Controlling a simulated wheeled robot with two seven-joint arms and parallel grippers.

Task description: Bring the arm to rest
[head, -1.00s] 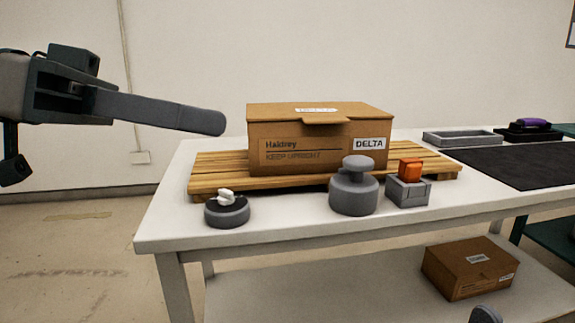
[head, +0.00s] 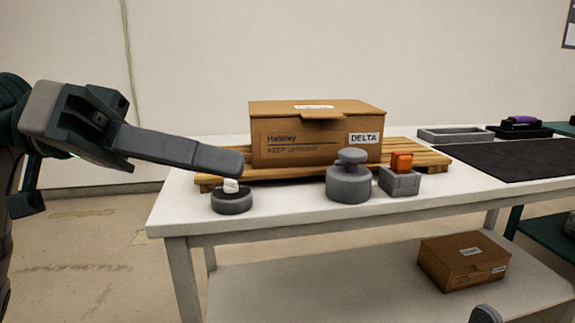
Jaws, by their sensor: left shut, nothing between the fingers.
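My left gripper (head: 238,163) comes in from the left, its fingers shut and empty. In the picture its tips overlap the area just above a small white piece (head: 231,186) on a round dark grey base (head: 232,202) at the table's front left. I cannot tell whether they touch. A dark grey rounded shape (head: 485,314) shows at the bottom edge; I cannot tell if it is part of my right arm. My right gripper does not clearly show.
On the white table (head: 290,215), a cardboard DELTA box (head: 280,140) sits on a wooden pallet (head: 428,160). In front stand a grey knobbed weight (head: 350,183) and an orange block (head: 401,162) in a grey holder (head: 399,181). A black mat (head: 510,160) lies right. Another box (head: 462,262) is on the lower shelf.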

